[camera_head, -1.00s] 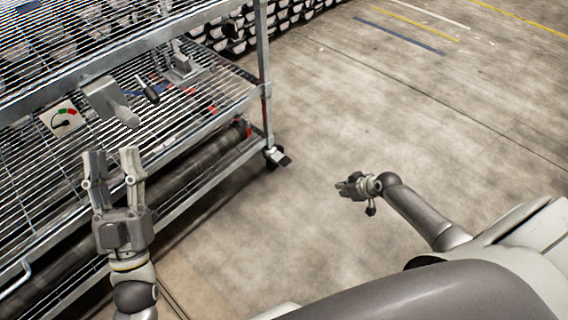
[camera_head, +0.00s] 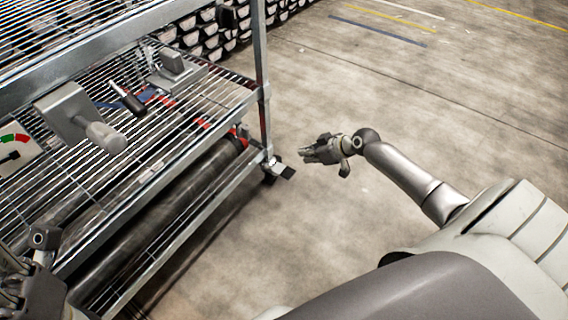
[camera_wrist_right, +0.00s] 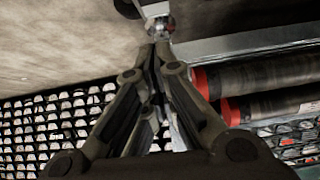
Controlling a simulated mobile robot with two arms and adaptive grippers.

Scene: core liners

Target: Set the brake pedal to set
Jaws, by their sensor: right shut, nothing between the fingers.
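The brake pedal (camera_head: 284,171) is a small grey tab on the dark caster at the foot of the metal rack's near right post. My right gripper (camera_head: 306,152) is shut and empty, a short way right of the pedal and apart from it in the head view. In the right wrist view the shut fingertips (camera_wrist_right: 154,48) point at a shiny caster part (camera_wrist_right: 159,24); I cannot tell whether they touch. My left gripper (camera_head: 24,247) is at the lower left edge, partly cut off, with its fingers apart.
The wire rack (camera_head: 205,115) fills the left, holding a grey handle block (camera_head: 70,112), a gauge plate (camera_head: 14,150) and a dark roller (camera_head: 190,180) low down. Dark core racks (camera_head: 200,35) stand behind. The concrete floor (camera_head: 420,110) to the right is clear.

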